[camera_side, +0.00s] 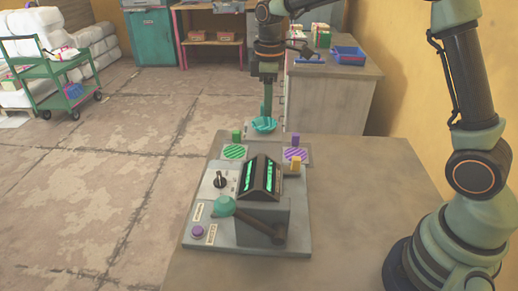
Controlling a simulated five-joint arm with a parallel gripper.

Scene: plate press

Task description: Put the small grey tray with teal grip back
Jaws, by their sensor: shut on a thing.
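My gripper (264,112) points down behind the press, at the far edge of the work table. It is shut on a small teal thing (264,126), which looks like the grip of the tray. The grey press (205,240) stands on the table in front of the gripper.
A green striped pad (234,152) with a green block and a purple striped pad (296,154) with a purple block lie behind the press. The table (355,200) is clear to the right. A counter with a blue bin (348,55) stands behind.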

